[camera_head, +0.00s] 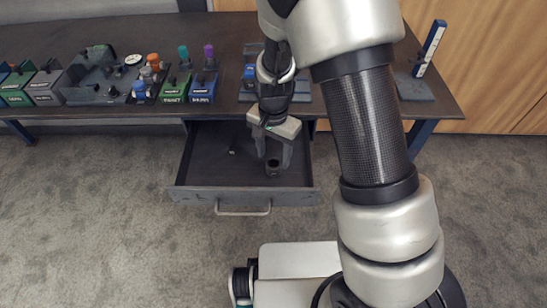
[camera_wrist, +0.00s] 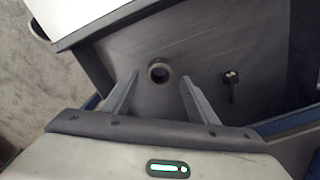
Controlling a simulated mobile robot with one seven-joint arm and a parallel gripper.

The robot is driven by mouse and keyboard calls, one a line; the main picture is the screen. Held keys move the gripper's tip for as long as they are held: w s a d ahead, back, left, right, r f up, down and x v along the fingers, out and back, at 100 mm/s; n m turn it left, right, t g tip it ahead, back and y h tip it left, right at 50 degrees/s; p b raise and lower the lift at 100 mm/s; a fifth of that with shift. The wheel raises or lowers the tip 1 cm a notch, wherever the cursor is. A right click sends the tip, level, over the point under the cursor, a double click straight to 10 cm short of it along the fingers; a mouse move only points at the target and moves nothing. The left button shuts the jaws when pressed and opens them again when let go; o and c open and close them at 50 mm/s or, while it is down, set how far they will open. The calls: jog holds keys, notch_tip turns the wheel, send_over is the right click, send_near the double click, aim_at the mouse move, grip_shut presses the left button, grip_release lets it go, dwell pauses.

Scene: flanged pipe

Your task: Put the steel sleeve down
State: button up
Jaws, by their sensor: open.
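The steel sleeve (camera_wrist: 159,82) is a short dark ring, seen end-on with its bore facing up, on the floor of the open drawer (camera_wrist: 125,50). In the head view the sleeve (camera_head: 273,170) shows between and just below my fingertips. My gripper (camera_head: 273,158) points down into the drawer and is open. In the wrist view its fingertips (camera_wrist: 160,78) stand to either side of the sleeve, with visible gaps. I cannot tell how high the tips are above the drawer floor.
A small dark key-like piece (camera_wrist: 231,84) lies in the drawer; it also shows in the head view (camera_head: 232,150). The drawer's handle (camera_head: 243,211) faces front. The workbench (camera_head: 150,27) above carries bins, fittings and an upright blue-and-white gauge (camera_head: 430,48).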

jog(key=s+d+r+n+t+p, duration=0.1)
jog(key=s+d+r, duration=0.1)
jog(key=r, duration=0.6)
jog(key=s+d+r+n+t+y, duration=0.1)
jog(key=s+d+r, duration=0.1)
jog(key=r, duration=0.7)
jog(key=s+d+r+n+t+p, duration=0.1)
jog(key=s+d+r, duration=0.15)
jog(key=r, duration=0.55)
jog(key=s+d+r+n+t, duration=0.1)
jog(key=s+d+r, duration=0.2)
jog(key=s, duration=0.2)
jog(key=s+d+r+n+t+h, duration=0.1)
jog(key=s+d+r+n, duration=0.1)
jog(key=s+d+r, duration=0.1)
jog(key=shift+s+r+t, duration=0.3)
jog(key=shift+s+r, duration=0.15)
jog(key=shift+s, duration=0.7)
jog(key=shift+d, duration=0.1)
